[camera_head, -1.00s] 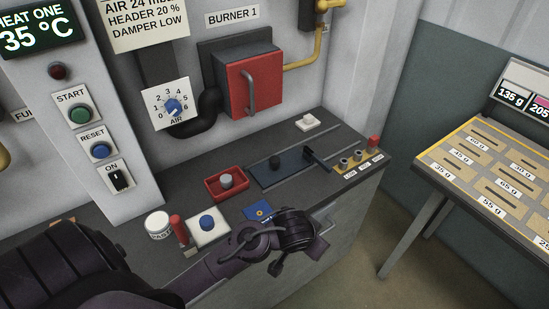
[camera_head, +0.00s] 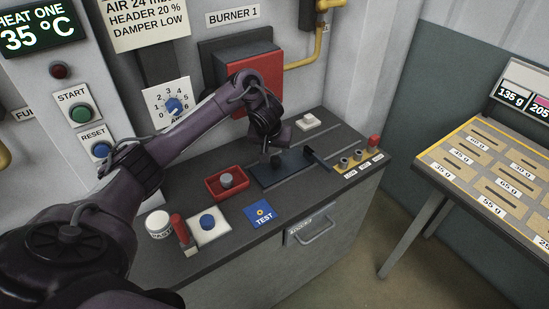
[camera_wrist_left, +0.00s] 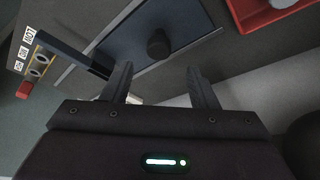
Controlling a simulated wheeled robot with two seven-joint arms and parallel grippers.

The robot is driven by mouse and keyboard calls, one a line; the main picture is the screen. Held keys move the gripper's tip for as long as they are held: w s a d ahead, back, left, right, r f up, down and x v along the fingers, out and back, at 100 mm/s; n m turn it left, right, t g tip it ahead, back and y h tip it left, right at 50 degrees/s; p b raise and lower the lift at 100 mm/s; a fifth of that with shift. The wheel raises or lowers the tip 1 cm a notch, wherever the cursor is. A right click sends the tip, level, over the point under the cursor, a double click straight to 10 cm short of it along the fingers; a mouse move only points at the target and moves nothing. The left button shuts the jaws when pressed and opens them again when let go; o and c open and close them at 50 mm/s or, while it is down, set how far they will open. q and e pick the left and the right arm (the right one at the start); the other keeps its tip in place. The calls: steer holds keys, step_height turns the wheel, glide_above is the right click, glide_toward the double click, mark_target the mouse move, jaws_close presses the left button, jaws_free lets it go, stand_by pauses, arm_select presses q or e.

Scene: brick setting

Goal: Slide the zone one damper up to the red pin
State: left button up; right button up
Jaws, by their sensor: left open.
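The damper looks like a dark blue-grey plate (camera_head: 288,171) lying in a slot on the counter, with an upright tab (camera_head: 311,152) at its right end. A round black knob (camera_wrist_left: 158,44) stands on the plate. The red pin (camera_head: 374,140) stands at the counter's right end, beyond the tab and apart from it; it also shows in the left wrist view (camera_wrist_left: 24,91). My left gripper (camera_head: 271,154) is over the knob end of the plate. In the left wrist view its fingers (camera_wrist_left: 160,80) are open, with the knob between and just beyond their tips. My right gripper is not in view.
Brass studs (camera_head: 350,159) with small labels line the track near the pin. A red tray (camera_head: 227,183) lies left of the plate, and a white switch (camera_head: 307,121) sits behind it. The red burner door (camera_head: 255,72) is close behind my left arm.

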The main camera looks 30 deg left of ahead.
mark_target(275, 159)
arm_select(q)
steer(key=x, duration=0.7)
steer(key=shift+w+f, duration=0.1)
steer(key=shift+w, duration=0.05)
steer(key=shift+c, duration=0.4)
jaws_close()
steer(key=shift+d, duration=0.1)
